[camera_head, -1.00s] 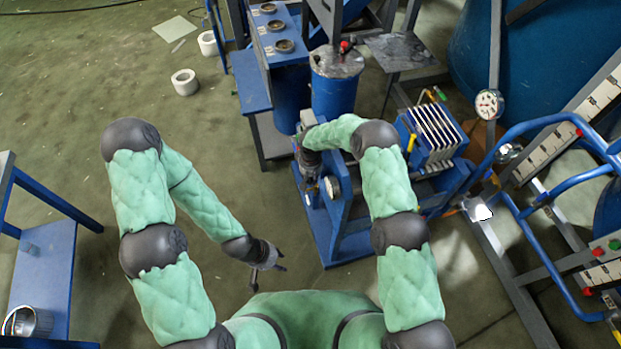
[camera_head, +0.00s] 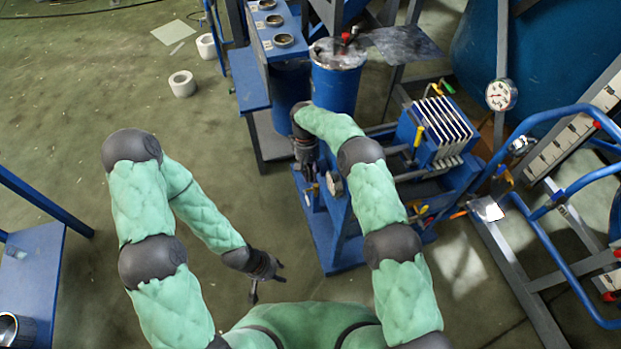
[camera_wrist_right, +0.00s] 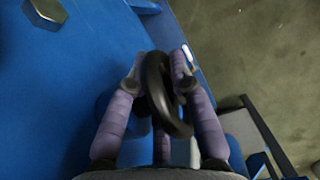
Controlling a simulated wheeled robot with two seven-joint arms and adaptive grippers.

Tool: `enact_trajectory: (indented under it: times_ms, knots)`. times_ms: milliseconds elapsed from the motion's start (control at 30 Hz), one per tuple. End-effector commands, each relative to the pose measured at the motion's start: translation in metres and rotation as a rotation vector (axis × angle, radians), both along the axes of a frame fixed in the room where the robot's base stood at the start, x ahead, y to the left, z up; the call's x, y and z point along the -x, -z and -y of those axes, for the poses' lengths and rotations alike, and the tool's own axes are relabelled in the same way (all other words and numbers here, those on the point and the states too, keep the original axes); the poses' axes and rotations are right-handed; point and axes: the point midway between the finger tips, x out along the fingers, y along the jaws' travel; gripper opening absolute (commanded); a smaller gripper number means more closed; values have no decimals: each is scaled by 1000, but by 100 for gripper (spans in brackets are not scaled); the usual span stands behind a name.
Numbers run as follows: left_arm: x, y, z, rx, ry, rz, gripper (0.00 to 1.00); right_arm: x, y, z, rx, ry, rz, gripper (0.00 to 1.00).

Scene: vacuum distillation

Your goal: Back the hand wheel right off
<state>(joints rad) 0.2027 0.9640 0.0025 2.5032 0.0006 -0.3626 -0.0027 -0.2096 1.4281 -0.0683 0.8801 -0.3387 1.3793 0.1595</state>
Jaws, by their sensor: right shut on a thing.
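The hand wheel (camera_wrist_right: 163,95) is a black ring on the blue machine, seen nearly edge-on in the right wrist view. My right gripper (camera_wrist_right: 160,70) has its purple-grey fingers closed on both sides of the wheel. In the head view my right gripper (camera_head: 306,178) points down at the near left end of the blue machine (camera_head: 345,235). The wheel is hidden there behind the gripper. My left gripper (camera_head: 267,282) is empty, with its fingers spread, above bare floor left of the machine.
A plate stack (camera_head: 440,128) stands on the machine's right part. A blue drum (camera_head: 335,88) and a blue bench with round fittings (camera_head: 275,45) stand behind. A gauge (camera_head: 501,95) and blue rails (camera_head: 560,185) are at right. Floor at left is mostly clear, with white rolls (camera_head: 182,84).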

Motion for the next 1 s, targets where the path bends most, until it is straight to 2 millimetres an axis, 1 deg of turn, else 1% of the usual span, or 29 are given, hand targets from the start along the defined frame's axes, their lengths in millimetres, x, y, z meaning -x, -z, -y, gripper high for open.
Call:
enact_trajectory:
  times_ms: [300,333,367,400,433,767,867,1000]
  knots:
    - [0,0,0,0,0,0,38,0,0,1,1,0,-5,0]
    - [0,0,0,0,0,0,38,0,0,0,1,0,-4,25]
    - [0,0,0,0,0,0,38,0,0,0,2,0,-4,34]
    - [0,0,0,0,0,0,38,0,0,0,2,0,-4,45]
    - [0,0,0,0,0,0,38,0,0,0,1,0,-4,46]
    - [0,0,0,0,0,1,38,0,-2,0,0,-1,-3,46]
    - [0,0,0,0,0,1,38,-3,-7,-1,0,-1,-2,46]
    - [0,0,0,0,0,0,38,-11,-26,-3,-1,0,2,46]
